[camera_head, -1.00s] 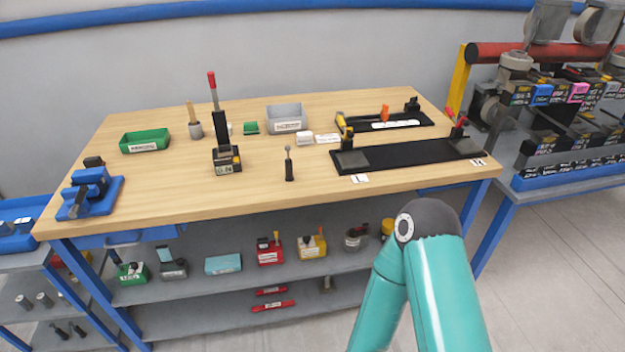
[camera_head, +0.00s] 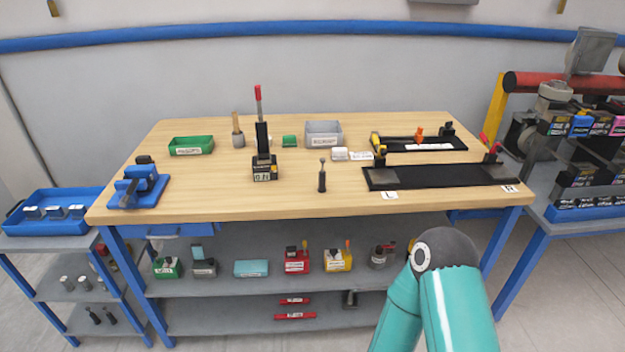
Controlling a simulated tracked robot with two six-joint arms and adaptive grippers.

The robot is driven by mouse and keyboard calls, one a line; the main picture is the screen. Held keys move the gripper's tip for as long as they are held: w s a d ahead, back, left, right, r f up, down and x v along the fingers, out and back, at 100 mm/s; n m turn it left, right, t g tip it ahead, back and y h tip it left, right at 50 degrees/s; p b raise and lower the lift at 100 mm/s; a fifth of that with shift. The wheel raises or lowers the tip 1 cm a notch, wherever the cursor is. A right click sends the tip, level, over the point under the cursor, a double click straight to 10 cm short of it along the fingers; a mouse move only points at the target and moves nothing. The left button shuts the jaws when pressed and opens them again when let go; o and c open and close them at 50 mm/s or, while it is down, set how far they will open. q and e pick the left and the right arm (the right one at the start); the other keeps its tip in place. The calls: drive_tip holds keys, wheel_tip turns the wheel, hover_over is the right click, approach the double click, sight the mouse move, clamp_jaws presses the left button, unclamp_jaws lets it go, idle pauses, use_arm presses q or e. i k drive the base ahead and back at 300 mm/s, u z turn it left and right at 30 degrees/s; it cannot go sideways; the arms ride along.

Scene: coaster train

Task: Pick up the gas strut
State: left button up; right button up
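No thing in view can be named as the gas strut with certainty. A small dark upright piece with a thin light rod and rounded tip (camera_head: 322,178) stands alone near the front middle of the wooden bench (camera_head: 260,203). A dark rod-like part lies across the rear black fixture (camera_head: 455,145) at the right, with orange and yellow pieces on it; its details are too small to tell. Neither gripper is in view. Only a teal link of my own arm shows at the lower right, in front of the bench.
A black fixture plate (camera_head: 445,175), a lever press (camera_head: 264,165), a blue vise (camera_head: 140,187), a green bin (camera_head: 191,146) and a grey bin (camera_head: 323,133) stand on the bench. A blue tray (camera_head: 45,227) is left; a loaded rack (camera_head: 585,205) is right. The bench's front middle is mostly clear.

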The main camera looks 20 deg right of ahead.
sight(322, 189)
drive_tip(key=i, duration=0.85)
drive_tip(key=z, duration=0.05)
